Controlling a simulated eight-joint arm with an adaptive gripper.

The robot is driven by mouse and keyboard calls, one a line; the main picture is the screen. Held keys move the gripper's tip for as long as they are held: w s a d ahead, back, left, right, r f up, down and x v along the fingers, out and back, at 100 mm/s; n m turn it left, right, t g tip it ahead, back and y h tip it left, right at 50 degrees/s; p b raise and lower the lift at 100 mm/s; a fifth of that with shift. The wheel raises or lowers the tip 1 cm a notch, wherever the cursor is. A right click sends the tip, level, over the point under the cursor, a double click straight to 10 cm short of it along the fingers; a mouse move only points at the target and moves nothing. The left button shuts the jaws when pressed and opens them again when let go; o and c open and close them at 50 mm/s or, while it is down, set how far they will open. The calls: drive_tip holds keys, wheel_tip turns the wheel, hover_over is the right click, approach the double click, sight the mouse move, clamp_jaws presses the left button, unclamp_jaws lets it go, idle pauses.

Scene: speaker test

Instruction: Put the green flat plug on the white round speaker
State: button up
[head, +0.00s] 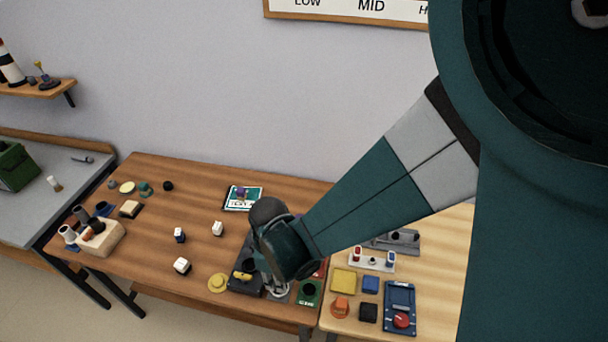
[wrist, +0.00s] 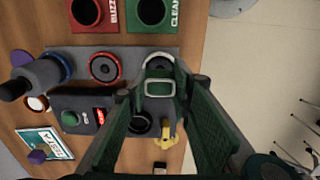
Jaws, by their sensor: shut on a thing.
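My gripper (wrist: 162,92) is shut on a green flat plug (wrist: 160,88), which shows as a squarish green piece with a pale face between the fingertips. A round pale-rimmed speaker (wrist: 158,63), seemingly the white one, lies just beyond the plug on the grey panel and is partly hidden by it. The plug appears close over its near edge; I cannot tell whether they touch. In the head view my gripper (head: 279,279) points down over the panel, with a pale ring (head: 278,292) just below it. The plug is not clear there.
A red-ringed speaker (wrist: 104,67) sits left on the panel, and a black round one (wrist: 140,124) nearer. A yellow piece (wrist: 167,134) is beside it. A green CLEAN box (head: 310,291) stands close right of my gripper. White blocks (head: 217,229) stand on the open wooden table.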

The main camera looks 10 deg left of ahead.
drive_tip(key=shift+f, duration=0.35)
drive_tip(key=o, duration=0.8)
drive_tip(key=shift+c, duration=0.2)
drive_tip(key=shift+r, duration=0.1)
wheel_tip(320, 180, up, 12)
drive_tip(key=p, duration=0.1)
drive_tip(key=shift+p, duration=0.4)
drive_tip(key=shift+r, duration=0.1)
idle(0.8)
